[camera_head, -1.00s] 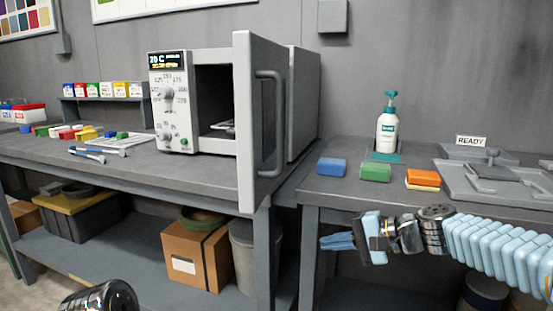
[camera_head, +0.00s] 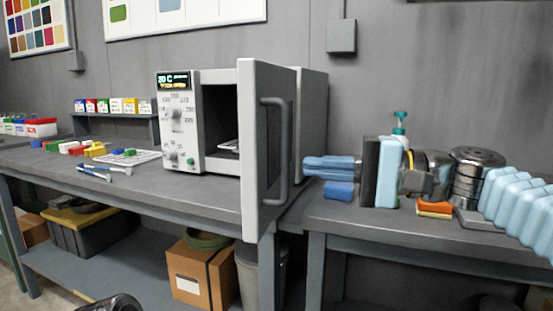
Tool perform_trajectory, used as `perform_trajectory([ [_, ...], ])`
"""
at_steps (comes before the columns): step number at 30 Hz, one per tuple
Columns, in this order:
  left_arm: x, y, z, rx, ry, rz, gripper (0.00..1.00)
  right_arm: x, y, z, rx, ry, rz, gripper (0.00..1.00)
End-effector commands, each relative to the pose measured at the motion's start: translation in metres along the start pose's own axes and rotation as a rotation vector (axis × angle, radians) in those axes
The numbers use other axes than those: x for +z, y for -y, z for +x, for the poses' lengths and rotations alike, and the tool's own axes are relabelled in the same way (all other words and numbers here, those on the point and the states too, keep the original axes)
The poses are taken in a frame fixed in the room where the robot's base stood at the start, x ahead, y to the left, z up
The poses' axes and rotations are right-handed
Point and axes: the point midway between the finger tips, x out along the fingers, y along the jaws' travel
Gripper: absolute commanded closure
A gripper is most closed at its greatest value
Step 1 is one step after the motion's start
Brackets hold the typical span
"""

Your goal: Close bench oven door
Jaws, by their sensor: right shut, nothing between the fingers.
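The bench oven (camera_head: 182,128) stands on the grey bench, with its control panel and lit display facing me. Its door (camera_head: 250,150) is hinged on the right and stands wide open toward me, with a dark vertical handle (camera_head: 272,152) on its right face. Part of a light item shows inside the dark cavity. My right gripper (camera_head: 308,167) has blue fingers, is shut and empty, and points left just to the right of the door handle. I cannot tell whether it touches the door. At the bottom left a dark shiny part of my left arm shows, but its gripper is out of view.
A blue block (camera_head: 340,190) and an orange sponge (camera_head: 434,209) lie on the right bench. A pump bottle (camera_head: 399,123) is mostly hidden behind my right gripper. Small coloured blocks and blue-handled tools (camera_head: 94,174) lie left of the oven. A cardboard box (camera_head: 200,275) sits below.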

Motion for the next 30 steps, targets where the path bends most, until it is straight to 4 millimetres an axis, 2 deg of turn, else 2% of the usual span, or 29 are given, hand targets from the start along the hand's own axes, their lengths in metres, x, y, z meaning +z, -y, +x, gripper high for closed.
perform_trajectory([
  [1,0.000,-0.002,-0.004,0.000,0.000,0.000,0.57,0.001,0.002,0.011,0.001,0.004,0.001,1.00],
  [6,0.000,-0.004,-0.010,0.001,0.001,0.001,0.57,0.001,0.002,0.044,0.001,0.003,0.001,1.00],
  [12,0.000,-0.006,-0.013,0.002,0.001,0.002,0.57,0.000,0.001,0.066,0.001,0.000,0.001,1.00],
  [30,0.000,-0.006,-0.013,0.002,0.001,0.002,0.57,0.001,0.000,0.075,0.000,-0.010,0.000,1.00],
])
